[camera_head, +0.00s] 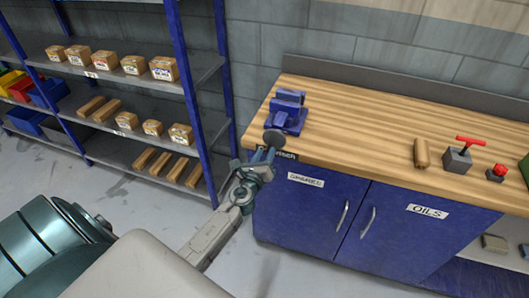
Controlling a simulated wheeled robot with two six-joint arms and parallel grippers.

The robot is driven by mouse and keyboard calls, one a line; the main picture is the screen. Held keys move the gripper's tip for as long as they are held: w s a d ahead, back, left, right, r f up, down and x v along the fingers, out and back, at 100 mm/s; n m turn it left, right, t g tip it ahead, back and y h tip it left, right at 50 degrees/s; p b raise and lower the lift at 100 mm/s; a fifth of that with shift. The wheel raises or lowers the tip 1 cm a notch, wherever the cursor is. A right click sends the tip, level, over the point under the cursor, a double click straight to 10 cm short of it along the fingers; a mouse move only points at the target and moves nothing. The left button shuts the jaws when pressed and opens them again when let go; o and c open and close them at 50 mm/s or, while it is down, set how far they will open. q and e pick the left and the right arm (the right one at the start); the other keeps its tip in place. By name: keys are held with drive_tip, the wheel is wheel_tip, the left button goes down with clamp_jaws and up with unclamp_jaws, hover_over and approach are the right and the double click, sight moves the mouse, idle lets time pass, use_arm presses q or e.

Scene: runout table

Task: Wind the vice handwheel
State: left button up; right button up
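The blue vice (288,112) sits on the left end of the wooden workbench. Its dark grey round handwheel (274,138) faces the front edge of the bench. My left gripper (263,157) is just below the handwheel in the picture, at the bench's front left corner. Its fingertips are close to the wheel, but I cannot tell whether they touch it. The fingers are small and dark, and their opening is not clear. My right gripper is not in view.
The workbench top (370,125) is clear right of the vice up to a wooden cylinder (421,153), a grey block with a red T-handle (458,158) and a red-topped item (496,172). Blue cabinet doors (300,205) are below. Shelving with boxes (163,68) stands left.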

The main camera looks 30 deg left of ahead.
use_arm(q)
clamp_jaws()
drive_tip(key=n+b, duration=0.1)
drive_tip(key=n, duration=0.2)
drive_tip(key=shift+w+d+f+n+b, duration=0.1)
drive_tip(key=shift+d+f+n+b, duration=0.05)
drive_tip(key=shift+d+n+b, duration=0.2)
drive_tip(key=n, duration=0.1)
drive_tip(key=d+n+b, duration=0.1)
drive_tip(key=n, duration=0.1)
drive_tip(key=shift+w+b, duration=0.1)
drive_tip(key=shift+b, duration=0.2)
